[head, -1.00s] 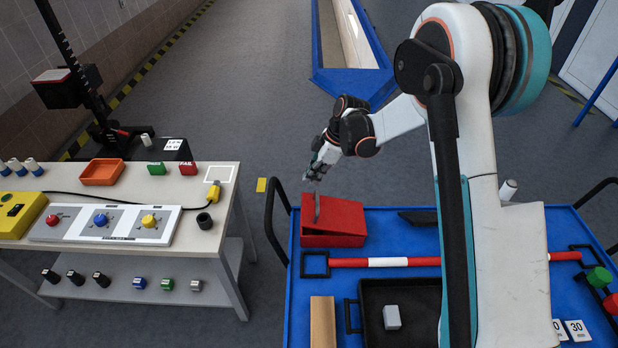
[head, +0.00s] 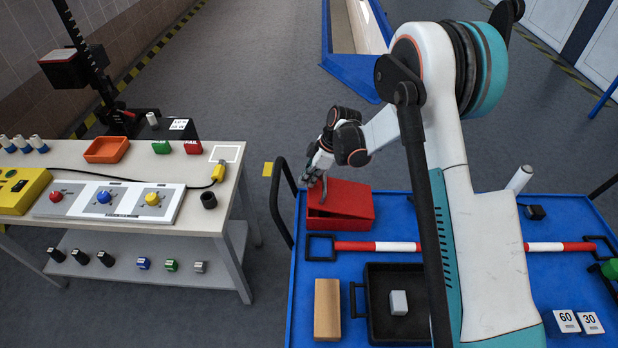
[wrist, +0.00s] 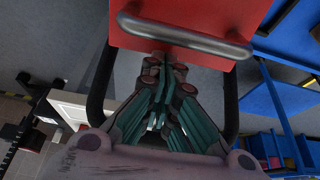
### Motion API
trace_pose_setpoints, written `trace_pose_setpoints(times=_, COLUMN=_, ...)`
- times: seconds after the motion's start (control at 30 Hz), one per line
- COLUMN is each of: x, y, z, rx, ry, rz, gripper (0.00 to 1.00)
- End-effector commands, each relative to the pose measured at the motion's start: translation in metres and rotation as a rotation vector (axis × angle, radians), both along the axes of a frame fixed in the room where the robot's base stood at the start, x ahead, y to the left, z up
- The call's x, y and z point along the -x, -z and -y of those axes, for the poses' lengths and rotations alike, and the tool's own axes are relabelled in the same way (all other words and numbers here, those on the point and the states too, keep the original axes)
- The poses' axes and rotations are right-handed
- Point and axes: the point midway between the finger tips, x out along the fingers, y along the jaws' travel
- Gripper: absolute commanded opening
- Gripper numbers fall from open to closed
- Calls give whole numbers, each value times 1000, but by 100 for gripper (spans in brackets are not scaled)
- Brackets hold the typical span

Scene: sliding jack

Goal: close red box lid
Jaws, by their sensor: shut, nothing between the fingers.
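The red box (head: 350,222) stands at the far left corner of the blue cart top. In the wrist view the lid (wrist: 200,15) is a red panel with a grey bar handle (wrist: 185,38). My gripper (head: 323,196) is at the left part of the lid. In the wrist view my gripper (wrist: 165,68) is shut and empty, its fingertips close to the handle; contact is unclear.
A red-and-white bar (head: 390,246) lies in front of the box. A black tray (head: 376,330) with a grey block (head: 398,302) and a wooden block (head: 327,310) are nearer. A workbench (head: 60,155) stands left, beyond the black cart handle (head: 276,215).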

Motion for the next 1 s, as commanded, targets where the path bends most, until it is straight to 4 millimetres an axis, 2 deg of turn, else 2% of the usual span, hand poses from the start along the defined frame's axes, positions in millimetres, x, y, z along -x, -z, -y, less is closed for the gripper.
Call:
trace_pose_setpoints(times=0.17, x=0, y=7, z=-3, rx=24, ry=-2, rz=-1, gripper=0)
trace_pose_setpoints(times=0.4, x=0, y=49, z=-17, rx=196, ry=-4, rz=-6, gripper=0)
trace_pose_setpoints(times=0.5, x=-1, y=60, z=-18, rx=252, ry=-3, rz=-7, gripper=0)
trace_pose_setpoints(times=1.0, x=0, y=63, z=-19, rx=283, ry=0, rz=-10, gripper=0)
